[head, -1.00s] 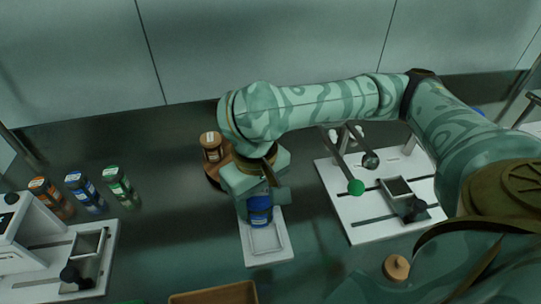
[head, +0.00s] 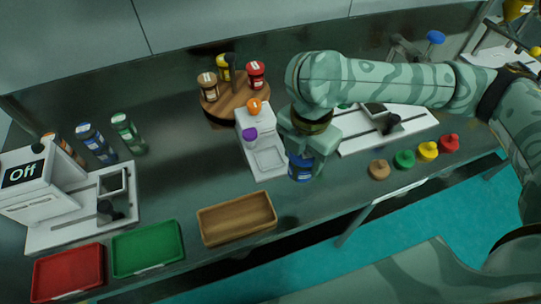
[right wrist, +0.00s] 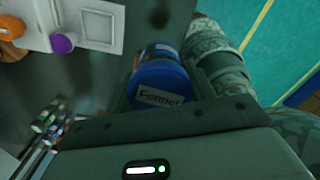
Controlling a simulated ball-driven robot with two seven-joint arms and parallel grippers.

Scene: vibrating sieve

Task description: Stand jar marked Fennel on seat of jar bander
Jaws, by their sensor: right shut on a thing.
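The Fennel jar (head: 300,168) has a blue lid and blue label. My right gripper (head: 303,156) is shut on it, just right of the small white device. In the right wrist view the word Fennel shows on the blue lid (right wrist: 160,92); the finger contact is mostly hidden. No machine carries a readable jar bander name. A white machine at left (head: 52,188) shows "Off" and has a square frame seat (head: 113,184). Another white machine at right (head: 400,120) is partly hidden by my arm. My left gripper is not in view.
The small white device (head: 254,124) has orange and purple knobs and an empty square plate. A wooden turntable (head: 222,106) holds jars. Red (head: 70,272), green (head: 147,249) and wooden (head: 237,219) trays line the front. Several coloured knobs (head: 404,159) stand at right.

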